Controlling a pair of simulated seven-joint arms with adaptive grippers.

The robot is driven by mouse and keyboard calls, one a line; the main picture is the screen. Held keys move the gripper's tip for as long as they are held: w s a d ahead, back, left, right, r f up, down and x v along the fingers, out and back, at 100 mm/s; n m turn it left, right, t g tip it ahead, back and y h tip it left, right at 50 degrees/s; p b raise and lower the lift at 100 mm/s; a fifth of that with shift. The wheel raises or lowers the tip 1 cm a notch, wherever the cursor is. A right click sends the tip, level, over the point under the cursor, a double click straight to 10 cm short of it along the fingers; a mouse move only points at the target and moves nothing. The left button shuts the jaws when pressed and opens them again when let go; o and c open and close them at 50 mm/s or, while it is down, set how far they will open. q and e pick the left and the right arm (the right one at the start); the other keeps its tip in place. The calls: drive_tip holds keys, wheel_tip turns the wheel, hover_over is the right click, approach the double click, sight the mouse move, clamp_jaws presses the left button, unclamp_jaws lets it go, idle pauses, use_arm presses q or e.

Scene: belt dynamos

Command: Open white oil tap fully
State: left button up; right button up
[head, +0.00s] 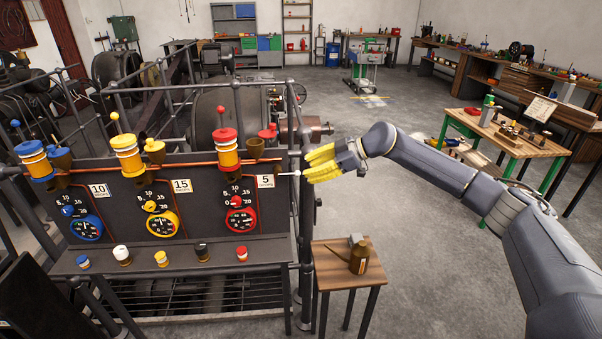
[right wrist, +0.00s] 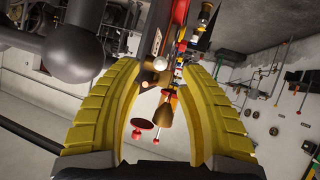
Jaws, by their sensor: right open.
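My right gripper (head: 309,164) has yellow ribbed fingers and is just right of this lever, pointing left at the panel edge. It is open. In the right wrist view a pale round knob (right wrist: 160,63) shows between the open fingers, beyond the tips, with no contact seen. I cannot tell how far the tap is turned. My left gripper is not in view.
A small wooden table (head: 340,277) with a brown oil can (head: 360,257) stands below my right gripper. A dark vertical post (head: 307,235) runs beside the panel. The floor right of the small table is clear.

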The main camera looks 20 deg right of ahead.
drive_tip(key=v, duration=0.7)
drive_tip(key=shift+d, duration=0.15)
drive_tip(key=shift+s, duration=0.1)
